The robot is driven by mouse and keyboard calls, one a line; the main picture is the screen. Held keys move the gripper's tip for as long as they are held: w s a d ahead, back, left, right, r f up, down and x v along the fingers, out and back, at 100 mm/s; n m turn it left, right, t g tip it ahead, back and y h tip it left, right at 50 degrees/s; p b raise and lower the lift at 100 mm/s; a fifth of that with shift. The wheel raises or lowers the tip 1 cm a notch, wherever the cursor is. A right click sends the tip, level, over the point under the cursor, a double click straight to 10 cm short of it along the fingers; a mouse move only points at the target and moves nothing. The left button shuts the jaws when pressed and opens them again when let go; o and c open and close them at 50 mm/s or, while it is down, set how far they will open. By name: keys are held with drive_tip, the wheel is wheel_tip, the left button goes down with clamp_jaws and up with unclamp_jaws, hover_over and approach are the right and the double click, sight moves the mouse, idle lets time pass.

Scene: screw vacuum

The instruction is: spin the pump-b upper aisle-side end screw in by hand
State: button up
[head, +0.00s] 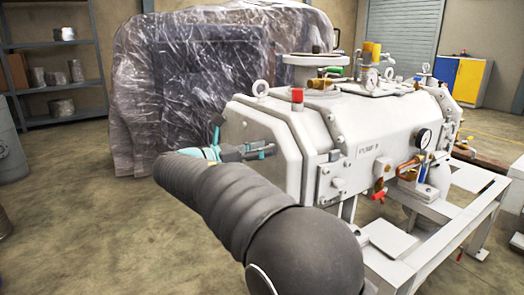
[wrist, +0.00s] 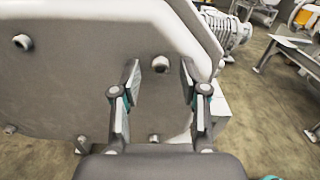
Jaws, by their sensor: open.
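The white pump (head: 365,135) stands on a pale frame, its lettering small and partly unclear. Its flat end plate (wrist: 75,75) fills much of the wrist view. A round grey screw head (wrist: 160,63) sits on this plate near its slanted right edge. My gripper (wrist: 160,72) is open, with one finger on each side of that screw in the picture. I cannot tell whether either finger touches it. In the head view my gripper (head: 268,151) reaches the pump's near end, and the screw there is hidden. Another screw (wrist: 155,138) shows lower, between the finger bases.
More screws (wrist: 22,42) dot the plate's left and lower parts. A plastic-wrapped block (head: 185,80) stands behind the pump, and a shelf (head: 55,60) is at the back left. The floor (head: 90,220) at left is clear. A ribbed grey machine (wrist: 228,32) shows beyond the plate.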

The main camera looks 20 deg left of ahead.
drive_tip(key=shift+w+d, duration=0.1)
clamp_jaws()
idle(0.4)
drive_tip(key=shift+f+m+b, duration=0.15)
drive_tip(key=shift+m+b, duration=1.15)
drive_tip(key=shift+m, duration=6.7)
